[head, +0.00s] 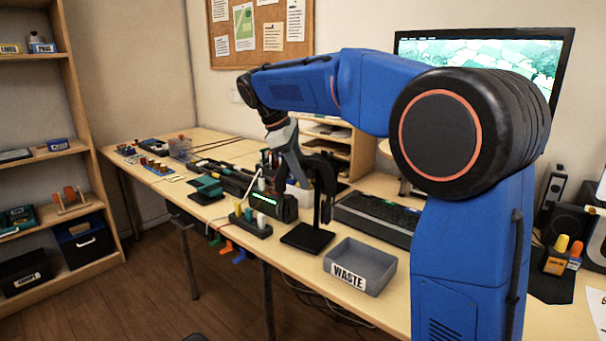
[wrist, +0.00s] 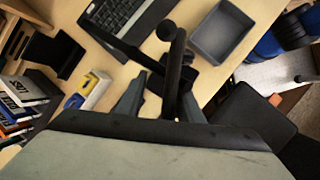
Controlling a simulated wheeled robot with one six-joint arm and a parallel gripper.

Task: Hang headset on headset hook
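A black stand with a flat base (head: 308,238), which I take for the headset hook, stands on the table left of the waste tray. Its black bar with a round knob (wrist: 166,31) shows in the wrist view. My gripper (head: 298,172) is at the upper part of this stand. In the wrist view its two grey fingers (wrist: 158,100) are spread, with the black bar showing between them. I cannot tell whether they touch it. Dark curved parts at the stand's top overlap my gripper; I cannot clearly make out the headset among them.
A grey waste tray (head: 360,267) stands at the table's front edge, right of the stand. A black keyboard (head: 376,218) lies behind it. A dark block with plugs (head: 250,223) and a device with a green display (head: 270,202) crowd the left. A monitor (head: 500,52) stands behind my arm.

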